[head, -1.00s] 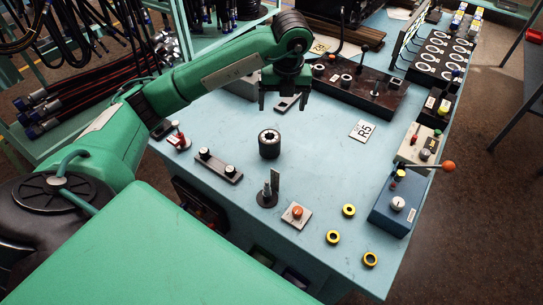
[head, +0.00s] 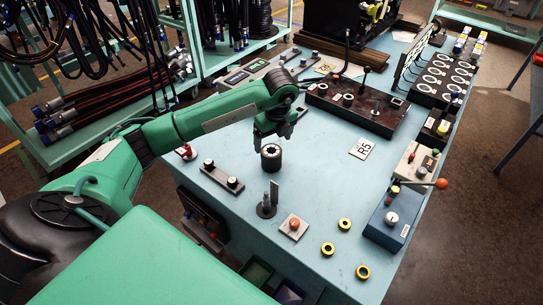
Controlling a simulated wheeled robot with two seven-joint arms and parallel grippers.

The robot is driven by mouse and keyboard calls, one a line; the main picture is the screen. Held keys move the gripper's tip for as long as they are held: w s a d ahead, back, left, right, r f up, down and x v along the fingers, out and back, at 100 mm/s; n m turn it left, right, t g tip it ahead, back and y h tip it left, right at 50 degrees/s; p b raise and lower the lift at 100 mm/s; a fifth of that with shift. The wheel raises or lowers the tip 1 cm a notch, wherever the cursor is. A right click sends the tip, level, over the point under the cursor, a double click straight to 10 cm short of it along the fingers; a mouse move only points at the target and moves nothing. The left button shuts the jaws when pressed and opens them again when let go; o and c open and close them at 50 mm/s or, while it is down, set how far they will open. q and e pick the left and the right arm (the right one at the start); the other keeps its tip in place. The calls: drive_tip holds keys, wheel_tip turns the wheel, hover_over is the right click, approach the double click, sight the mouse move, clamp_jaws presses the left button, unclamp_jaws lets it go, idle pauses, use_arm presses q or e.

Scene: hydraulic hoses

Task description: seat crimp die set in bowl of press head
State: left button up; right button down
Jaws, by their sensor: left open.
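The crimp die set (head: 271,158) looks like a dark, ribbed cylinder with a pale ring and a hole in its top. It stands upright on the light blue bench. My left gripper (head: 272,140) points down just above it, with its fingers apart at either side of the die set's upper end. I cannot tell whether the fingers touch it. A black machine (head: 322,18) at the back, cut off by the top edge, may be the press; no bowl shows clearly. My right gripper is out of view.
A two-knob black bar (head: 222,177) lies left of the die set. A dark stand (head: 267,207) and an orange-knobbed plate (head: 294,226) are in front. An R5 card (head: 361,148) lies right. A long dark block (head: 350,108) stands behind. Yellow rings (head: 345,224) lie near the front right.

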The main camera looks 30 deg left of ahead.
sight(272, 148)
use_arm(q)
drive_tip(key=f+p, duration=0.1)
drive_tip(key=f, duration=0.2)
drive_tip(key=f+p, duration=0.1)
drive_tip(key=shift+w+a+f+p, duration=0.2)
drive_tip(key=shift+a+f+p, duration=0.1)
drive_tip(key=shift+a+p, duration=0.1)
drive_tip(key=shift+f, duration=0.35)
drive_tip(key=c, duration=1.2)
drive_tip(key=shift+w, duration=0.1)
drive_tip(key=c, duration=0.5)
drive_tip(key=shift+o, duration=0.2)
drive_tip(key=shift+r, duration=0.1)
drive_tip(key=shift+r, duration=0.15)
